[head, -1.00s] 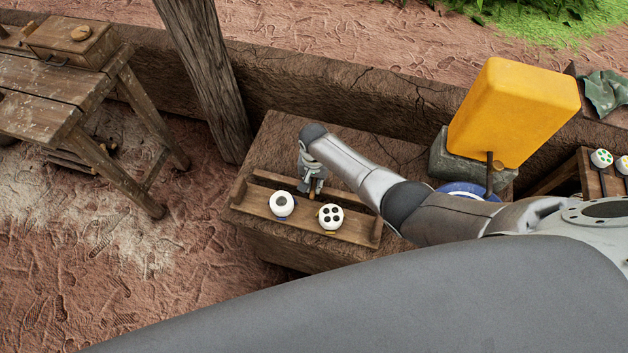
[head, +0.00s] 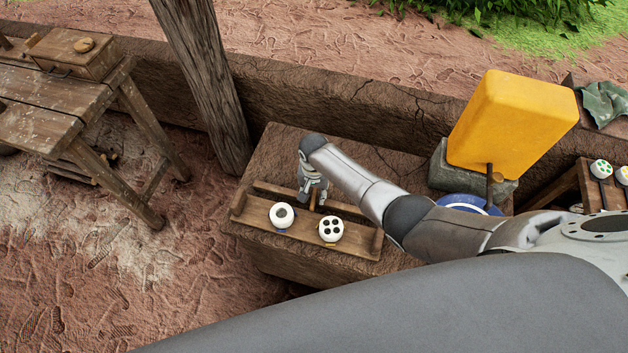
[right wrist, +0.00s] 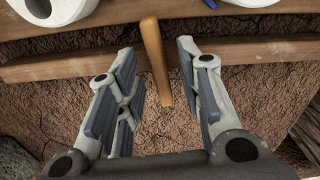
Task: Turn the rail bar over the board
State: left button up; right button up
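The rail bar (head: 345,212) is a wooden strip along the far side of the wooden board (head: 355,233), on an earthen block. It also shows in the right wrist view (right wrist: 70,66). A wooden peg handle (right wrist: 155,60) sticks out at the bar. Two white round pieces sit on the board, one with a single dark hole (head: 282,216) and one with several (head: 330,229). My right gripper (head: 312,193) is at the peg. In the right wrist view it is open (right wrist: 157,65), with the peg between its fingers and gaps on both sides. My left gripper is out of view.
A yellow canister (head: 515,122) stands on a grey stone block, with a blue-and-white dish (head: 468,203) in front. A wooden bench (head: 60,110) and a leaning post (head: 205,80) are at the left. A rack (head: 590,180) holds dotted round pieces at the right.

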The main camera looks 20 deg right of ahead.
aim_at(314, 195)
notch_tip(314, 195, up, 11)
jog(key=shift+r, duration=0.15)
dwell(0.4)
dwell(0.5)
